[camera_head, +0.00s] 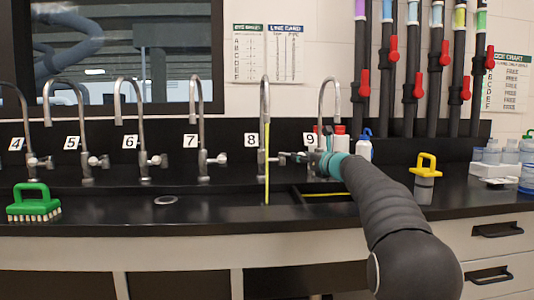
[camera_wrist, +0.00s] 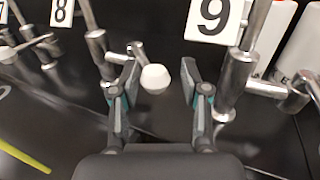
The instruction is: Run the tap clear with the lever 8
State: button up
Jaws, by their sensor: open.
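Tap 8 (camera_head: 264,115) stands behind the sink beside its number label (camera_head: 251,141), and a thin yellow stream (camera_head: 266,175) falls from its spout. In the wrist view, tap 8's post (camera_wrist: 95,42) has a side lever ending in a white ball knob (camera_wrist: 155,78). My gripper (camera_wrist: 160,68) is open, with one finger on each side of this knob and dark gaps showing between. In the head view my gripper (camera_head: 318,160) is partly hidden by my arm, in front of tap 9 (camera_head: 328,95).
Tap 9's post (camera_wrist: 232,85) stands close to my right finger. Tap 7 (camera_head: 202,120) is to the left. Bottles (camera_head: 364,148) stand behind my arm. A yellow-handled tool (camera_head: 426,163) is to the right, and a green brush (camera_head: 33,203) lies far left.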

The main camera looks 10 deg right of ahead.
jog(key=s+a+b, duration=0.2)
jog(key=a, duration=0.4)
jog(key=shift+s, duration=0.25)
jog(key=shift+d, duration=0.2)
jog(key=shift+b+v, duration=1.35)
jog(key=shift+v, duration=2.1)
jog(key=shift+s+d, duration=0.1)
